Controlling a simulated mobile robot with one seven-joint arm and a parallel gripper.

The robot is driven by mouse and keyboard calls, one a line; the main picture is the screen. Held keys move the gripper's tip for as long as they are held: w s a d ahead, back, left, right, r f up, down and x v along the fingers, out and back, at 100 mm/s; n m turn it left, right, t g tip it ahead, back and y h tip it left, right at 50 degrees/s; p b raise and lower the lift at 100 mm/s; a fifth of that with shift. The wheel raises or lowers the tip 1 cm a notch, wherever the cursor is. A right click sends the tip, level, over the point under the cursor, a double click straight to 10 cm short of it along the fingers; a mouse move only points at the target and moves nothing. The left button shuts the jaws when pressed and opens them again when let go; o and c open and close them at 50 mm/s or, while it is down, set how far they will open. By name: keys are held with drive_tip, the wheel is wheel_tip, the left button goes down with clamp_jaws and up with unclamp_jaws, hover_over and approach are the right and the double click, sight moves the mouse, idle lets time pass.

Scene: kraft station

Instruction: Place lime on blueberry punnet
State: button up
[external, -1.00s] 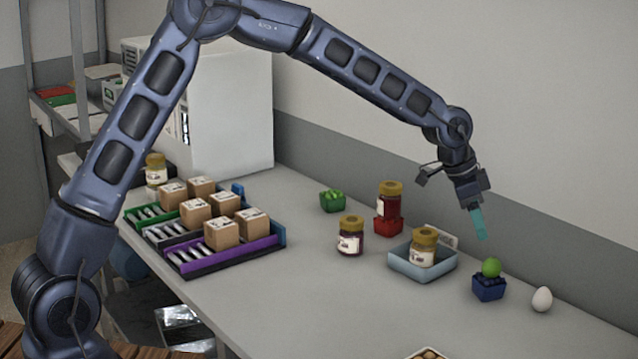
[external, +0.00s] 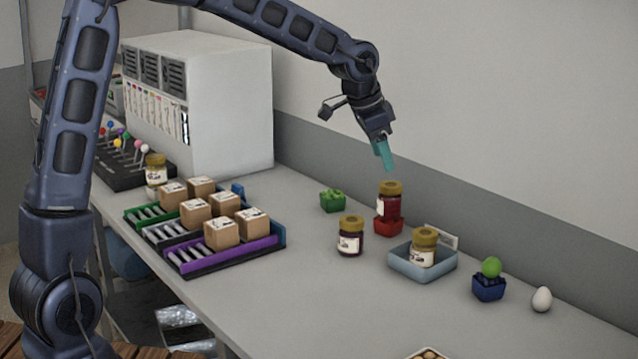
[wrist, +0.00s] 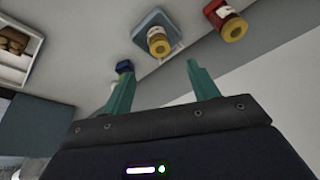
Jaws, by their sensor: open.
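The green lime (external: 491,267) sits on top of the dark blue blueberry punnet (external: 488,289), on the right part of the table in the external view. In the wrist view the blue punnet (wrist: 124,68) shows small near the left fingertip, with a bit of the green lime (wrist: 122,63) on it. My gripper (external: 387,162) is raised above the red jar, well to the left of the lime and apart from it. In the wrist view its two teal fingers (wrist: 158,77) are spread with nothing between them.
A red jar (external: 390,203) stands on a red punnet (external: 387,227) below my gripper. A jar (external: 424,247) stands in a light blue tray (external: 407,268). Another jar (external: 350,238), a green punnet (external: 333,202) and an egg (external: 542,299) stand nearby.

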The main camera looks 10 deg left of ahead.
drive_tip(key=s+a+r+n+t+y, duration=0.1)
drive_tip(key=a+r+n, duration=0.15)
drive_tip(key=a, duration=0.75)
drive_tip(key=s+a+r+n, duration=0.2)
drive_tip(key=a+r, duration=0.1)
drive_tip(key=a, duration=0.7)
drive_tip(key=s+a+r+n+t+y, duration=0.1)
drive_tip(key=a+r+n, duration=0.15)
drive_tip(key=a, duration=0.85)
drive_tip(key=s+a+f+n, duration=0.1)
drive_tip(key=s+a+n, duration=0.2)
drive_tip(key=s+a, duration=0.6)
drive_tip(key=s+a+f+n+y, duration=0.1)
drive_tip(key=s+a+n, duration=0.3)
drive_tip(key=s+a, duration=0.5)
drive_tip(key=shift+a+f, duration=0.45)
drive_tip(key=shift+a, duration=0.8)
